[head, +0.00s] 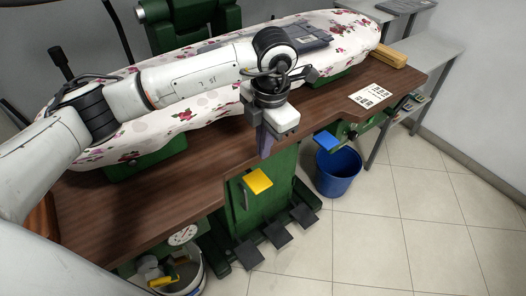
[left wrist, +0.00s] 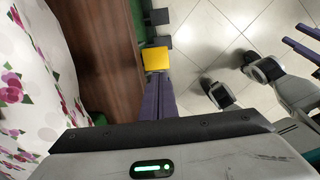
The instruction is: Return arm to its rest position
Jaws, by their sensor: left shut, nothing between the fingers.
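My left arm reaches in from the left across the ironing station in the head view. In the left wrist view, the closed fingers of the left gripper (left wrist: 160,97) extend toward the yellow plate (left wrist: 156,59). I cannot tell whether they touch it. My right gripper is not in the head view.
A floral padded ironing board (head: 190,112) lies behind my arm. A printed card (head: 374,95) and a wooden block (head: 391,56) are at the table's right end. A blue bin (head: 337,170) stands on the floor below. The tiled floor (head: 420,195) at right is clear.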

